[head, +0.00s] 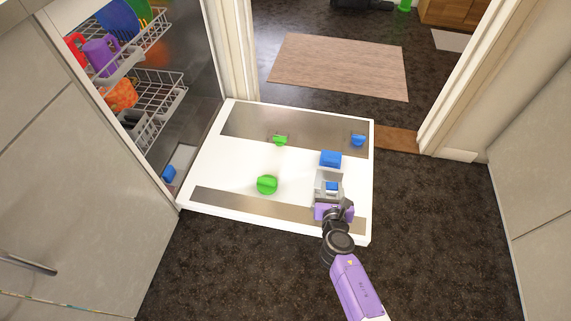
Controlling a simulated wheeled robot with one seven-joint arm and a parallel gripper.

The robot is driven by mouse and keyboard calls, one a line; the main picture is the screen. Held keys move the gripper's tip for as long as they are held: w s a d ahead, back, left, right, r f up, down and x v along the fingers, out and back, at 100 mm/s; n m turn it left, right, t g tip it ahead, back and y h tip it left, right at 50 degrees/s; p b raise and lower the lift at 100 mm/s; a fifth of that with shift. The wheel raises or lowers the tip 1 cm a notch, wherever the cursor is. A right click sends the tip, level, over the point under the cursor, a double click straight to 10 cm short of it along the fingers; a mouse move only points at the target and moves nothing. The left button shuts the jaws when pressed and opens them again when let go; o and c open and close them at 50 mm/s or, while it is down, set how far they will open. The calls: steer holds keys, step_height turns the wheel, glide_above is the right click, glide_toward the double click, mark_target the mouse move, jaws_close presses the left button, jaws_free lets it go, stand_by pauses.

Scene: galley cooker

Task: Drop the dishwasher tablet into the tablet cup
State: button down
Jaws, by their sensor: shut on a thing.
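The open dishwasher door (215,165) lies flat like a shelf. My gripper (331,188) is over its right part, shut on a small blue block that looks like the dishwasher tablet (332,186). A light grey recess that seems to be the tablet cup (328,174) shows around and just behind the tablet. A blue flap or block (330,159), perhaps the cup's lid, stands behind it. I cannot tell whether the tablet is above the cup or inside it. My gripper hides the near side of the cup.
Green knobs (267,184) (280,140) and a small blue piece (358,140) sit on the door. Racks with dishes (140,95) stand in the dishwasher at left. Cabinet fronts (60,170) flank the left side. Dark floor (440,240) is clear at right.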

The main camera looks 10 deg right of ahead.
steer(key=shift+f, duration=0.15)
steer(key=c, duration=0.8)
jaws_free()
steer(key=shift+c, duration=0.2)
steer(key=p+v, duration=0.3)
steer(key=v, duration=0.4)
steer(key=shift+s+p, duration=0.3)
steer(key=shift+s, duration=0.05)
steer(key=shift+a, duration=0.1)
